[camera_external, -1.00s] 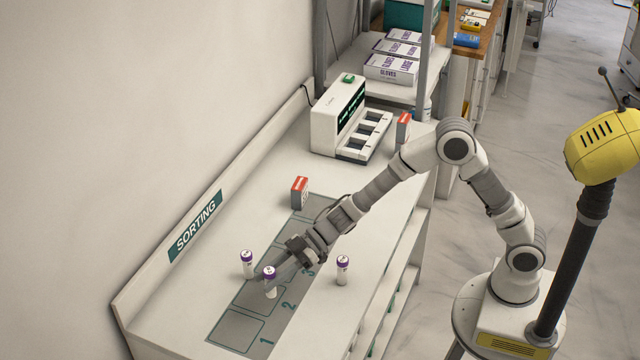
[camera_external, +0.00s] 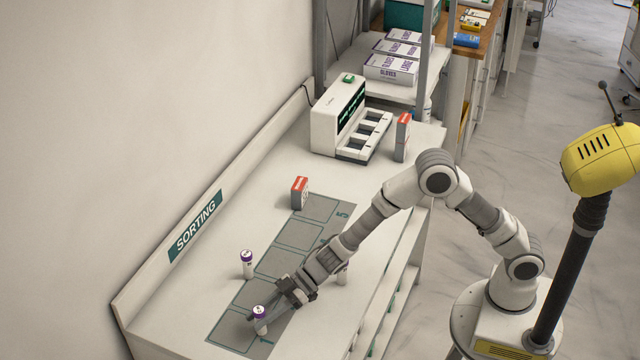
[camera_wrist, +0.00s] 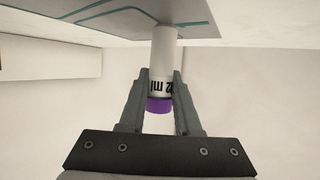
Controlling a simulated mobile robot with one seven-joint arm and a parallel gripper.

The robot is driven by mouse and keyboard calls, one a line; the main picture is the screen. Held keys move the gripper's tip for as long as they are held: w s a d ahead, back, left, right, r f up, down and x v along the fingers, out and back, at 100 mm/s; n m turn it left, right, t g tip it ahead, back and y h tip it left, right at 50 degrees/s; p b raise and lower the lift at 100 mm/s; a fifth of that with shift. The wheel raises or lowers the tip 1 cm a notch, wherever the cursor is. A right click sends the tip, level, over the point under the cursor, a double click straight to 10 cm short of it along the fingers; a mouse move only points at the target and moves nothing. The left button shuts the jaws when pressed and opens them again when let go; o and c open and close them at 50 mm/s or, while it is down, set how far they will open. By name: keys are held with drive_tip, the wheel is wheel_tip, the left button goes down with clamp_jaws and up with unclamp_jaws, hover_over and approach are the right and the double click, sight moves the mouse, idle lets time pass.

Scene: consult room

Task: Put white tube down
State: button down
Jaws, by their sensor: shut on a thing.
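A white tube (camera_external: 261,326) with a purple cap is between the fingers of my gripper (camera_external: 256,317), which is shut on it. It is upright over the front end of the grey numbered mat (camera_external: 232,329), around the square marked 1. In the wrist view the white tube (camera_wrist: 165,50) sits between both fingers of my gripper (camera_wrist: 161,80), purple cap towards the camera. Its far end meets or nearly meets the mat (camera_wrist: 120,15); I cannot tell if it touches.
A second purple-capped tube (camera_external: 247,264) stands left of the mat.

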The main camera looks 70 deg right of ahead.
drive_tip(key=shift+f, duration=0.3)
drive_tip(key=c, duration=0.5)
unclamp_jaws()
drive_tip(key=shift+r, duration=0.25)
drive_tip(key=shift+s+d+r, duration=0.1)
drive_tip(key=shift+d+r, duration=0.1)
drive_tip(key=shift+d, duration=0.05)
drive_tip(key=p+v, duration=0.1)
drive_tip(key=v, duration=0.6)
drive_tip(key=shift+f, duration=0.1)
